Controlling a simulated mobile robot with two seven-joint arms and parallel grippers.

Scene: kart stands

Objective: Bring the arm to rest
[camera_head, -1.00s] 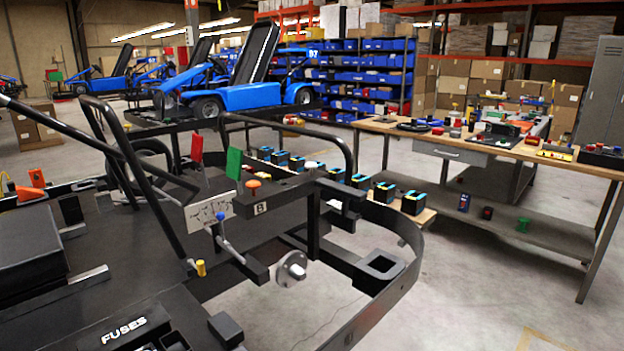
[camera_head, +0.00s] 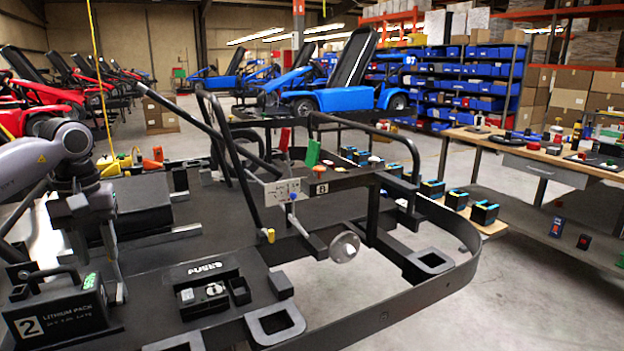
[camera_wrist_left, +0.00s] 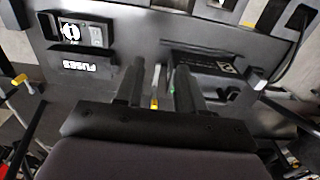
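My left arm comes in from the left in the head view. Its gripper (camera_head: 98,272) points down over the black kart deck (camera_head: 160,262), close behind the lithium pack (camera_head: 60,318) marked 2. In the left wrist view the two fingers (camera_wrist_left: 160,82) stand apart with nothing between them, so the gripper is open and empty. The pack (camera_wrist_left: 212,66) shows to the right of the fingers there, apart from them as far as I can tell. My right gripper is not in view.
A fuse box (camera_head: 204,297) sits on the deck, right of the pack. Black bars (camera_head: 238,160) and a frame rail (camera_head: 400,308) edge the kart. A workbench (camera_head: 520,155) stands at the right. Blue and red karts stand behind.

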